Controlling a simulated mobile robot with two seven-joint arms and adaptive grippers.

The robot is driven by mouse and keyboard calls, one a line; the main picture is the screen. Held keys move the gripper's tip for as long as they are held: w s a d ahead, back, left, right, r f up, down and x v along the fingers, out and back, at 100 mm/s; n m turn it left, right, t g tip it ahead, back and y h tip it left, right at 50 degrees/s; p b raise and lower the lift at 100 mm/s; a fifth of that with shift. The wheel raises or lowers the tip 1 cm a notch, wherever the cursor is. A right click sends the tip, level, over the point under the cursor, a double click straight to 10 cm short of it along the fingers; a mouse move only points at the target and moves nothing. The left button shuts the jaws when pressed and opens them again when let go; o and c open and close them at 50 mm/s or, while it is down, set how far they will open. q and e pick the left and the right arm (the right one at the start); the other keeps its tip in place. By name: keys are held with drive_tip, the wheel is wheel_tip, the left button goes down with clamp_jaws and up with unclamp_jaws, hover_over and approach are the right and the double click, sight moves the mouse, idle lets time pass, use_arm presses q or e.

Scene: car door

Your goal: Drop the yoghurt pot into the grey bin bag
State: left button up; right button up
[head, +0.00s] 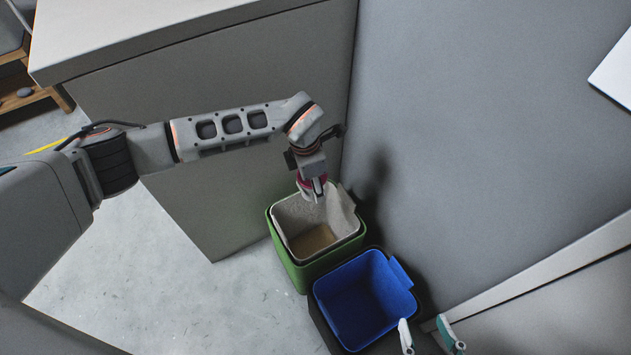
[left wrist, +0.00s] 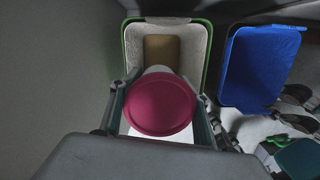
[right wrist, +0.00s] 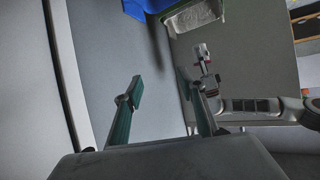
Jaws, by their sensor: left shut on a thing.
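The yoghurt pot, with a dark pink round end, is held in my left gripper (head: 313,190); in the left wrist view the pot (left wrist: 160,104) sits between the two fingers. The grey bin bag (head: 343,210) lines a green bin (head: 294,270) on the floor, and its mouth is open. The pot is above the bag's back edge in the head view; the bag also shows beyond it in the left wrist view (left wrist: 190,48). My right gripper (head: 424,330) is open and empty at the bottom of the head view, its fingers apart in the right wrist view (right wrist: 160,82).
A blue bin (head: 365,300) stands right beside the green one, open and empty. A grey cabinet (head: 220,150) is to the left and a grey wall panel (head: 470,130) is behind. Pale floor (head: 200,300) is clear at front left.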

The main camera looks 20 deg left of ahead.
use_arm(q)
drive_tip(key=f, duration=0.1)
drive_tip(key=f+b, duration=0.1)
drive_tip(key=f, duration=0.2)
drive_tip(key=shift+s+b, duration=0.25)
drive_tip(key=shift+b, duration=0.1)
drive_tip(key=shift+w+f+b, duration=0.2)
drive_tip(key=shift+f+b, duration=0.2)
drive_tip(key=shift+f, duration=0.15)
use_arm(e)
drive_tip(key=a+m, duration=0.1)
drive_tip(key=a, duration=0.1)
drive_tip(key=shift+a+r+m+y, duration=0.15)
drive_tip(key=shift+a+m+y, duration=0.15)
use_arm(q)
drive_tip(key=o, duration=1.4)
drive_tip(key=shift+o, duration=0.2)
drive_tip(key=r, duration=0.4)
drive_tip(key=a+r, duration=0.1)
drive_tip(key=r, duration=0.3)
drive_tip(key=s+r, duration=0.1)
drive_tip(key=r, duration=0.3)
drive_tip(key=shift+a, duration=0.15)
